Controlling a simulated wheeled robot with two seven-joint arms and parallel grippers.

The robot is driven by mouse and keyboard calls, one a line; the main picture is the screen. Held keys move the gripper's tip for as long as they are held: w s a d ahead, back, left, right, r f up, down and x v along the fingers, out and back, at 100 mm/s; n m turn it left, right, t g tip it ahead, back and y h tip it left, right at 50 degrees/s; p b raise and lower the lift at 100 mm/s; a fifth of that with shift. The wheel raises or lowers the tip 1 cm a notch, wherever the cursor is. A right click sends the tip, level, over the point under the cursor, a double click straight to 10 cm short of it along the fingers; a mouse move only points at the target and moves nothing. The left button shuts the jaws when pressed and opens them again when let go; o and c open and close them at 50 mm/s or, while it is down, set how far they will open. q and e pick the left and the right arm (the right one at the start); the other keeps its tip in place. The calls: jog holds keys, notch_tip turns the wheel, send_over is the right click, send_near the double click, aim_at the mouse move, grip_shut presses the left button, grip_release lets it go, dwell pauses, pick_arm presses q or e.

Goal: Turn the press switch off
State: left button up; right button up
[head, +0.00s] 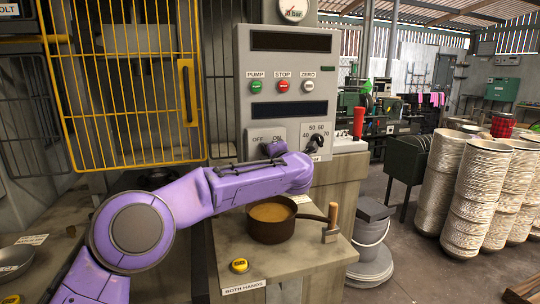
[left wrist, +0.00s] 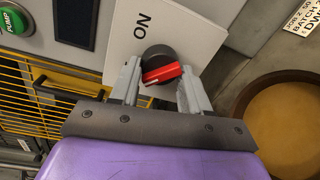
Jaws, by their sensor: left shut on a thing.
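The press switch is a round black knob with a red pointer bar (left wrist: 162,75) on a light plate (left wrist: 120,50) marked ON. In the head view the OFF/ON plate (head: 257,138) is at the lower left of the grey control panel, and my gripper and arm hide most of the knob. My left gripper (left wrist: 158,85) is shut on the knob, with one finger on each side of it. In the head view the left gripper (head: 275,150) is at the plate. The exact turn of the pointer is hard to tell. My right gripper is not in view.
The control panel (head: 250,100) also has PUMP, STOP and ZERO buttons and a numbered dial (head: 312,143) right of the switch. A yellow cage gate (head: 130,85) stands left.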

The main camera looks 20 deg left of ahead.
pick_arm(q)
jog(key=shift+r, duration=0.2)
jog(key=o, duration=1)
jog(key=shift+f, duration=0.1)
jog(key=b+v, duration=0.3)
jog(key=v, duration=0.7)
jog(key=shift+s+d, duration=0.15)
jog(key=shift+s, duration=0.05)
